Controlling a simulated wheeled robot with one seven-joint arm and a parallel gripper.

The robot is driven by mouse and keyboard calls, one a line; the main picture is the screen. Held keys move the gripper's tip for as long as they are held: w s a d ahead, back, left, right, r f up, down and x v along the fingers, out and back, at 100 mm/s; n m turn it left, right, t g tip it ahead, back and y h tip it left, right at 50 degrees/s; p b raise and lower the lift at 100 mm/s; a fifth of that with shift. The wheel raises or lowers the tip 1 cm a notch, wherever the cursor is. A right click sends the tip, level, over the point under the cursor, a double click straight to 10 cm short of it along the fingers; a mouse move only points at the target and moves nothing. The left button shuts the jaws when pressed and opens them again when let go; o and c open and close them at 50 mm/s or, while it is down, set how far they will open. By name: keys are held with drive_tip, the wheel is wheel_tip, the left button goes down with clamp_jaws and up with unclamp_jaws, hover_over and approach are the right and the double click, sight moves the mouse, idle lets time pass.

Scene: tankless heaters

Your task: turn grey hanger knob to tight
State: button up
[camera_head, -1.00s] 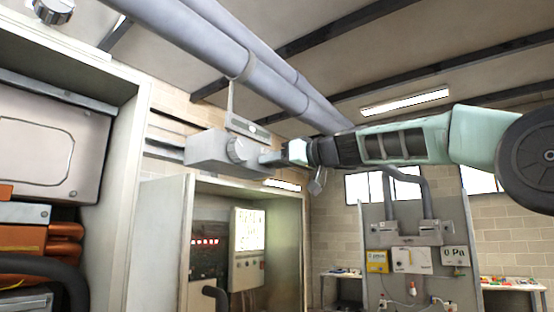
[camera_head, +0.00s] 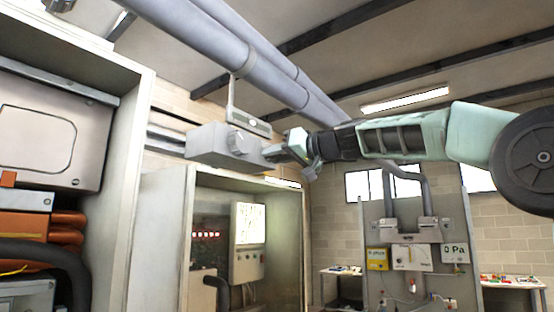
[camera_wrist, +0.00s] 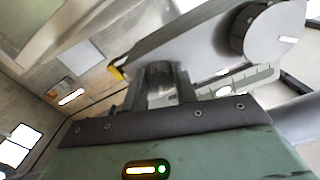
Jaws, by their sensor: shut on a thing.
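The grey hanger box (camera_head: 208,146) hangs under the pipes by a thin bracket. Its round grey knob (camera_head: 239,141) is on the side facing me; in the wrist view the knob (camera_wrist: 270,42) is at the upper right, with a white mark on its rim. My gripper (camera_head: 274,152) is at the right end of the box, beside the knob and apart from it. In the wrist view my fingers (camera_wrist: 160,86) are at the box's lower edge, shut on a grey part at its end. The exact contact is partly hidden.
Large grey pipes (camera_head: 240,70) run close above the box. An open cabinet (camera_head: 175,215) stands below it, and a heater cabinet (camera_head: 135,120) is at the left. A panel with gauges (camera_head: 415,235) stands behind at the right. Open air lies below my arm.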

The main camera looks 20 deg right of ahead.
drive_tip(key=m, duration=0.3)
drive_tip(key=shift+m+b, duration=0.35)
drive_tip(key=shift+m, duration=0.05)
drive_tip(key=m, duration=0.4)
drive_tip(key=shift+r+m, duration=0.1)
drive_tip(key=shift+m, duration=0.2)
drive_tip(key=m, duration=0.4)
drive_tip(key=shift+m+p, duration=0.55)
drive_tip(key=shift+m, duration=1.55)
drive_tip(key=o, duration=1)
drive_tip(key=shift+c, duration=0.2)
drive_tip(key=shift+s+d, duration=0.1)
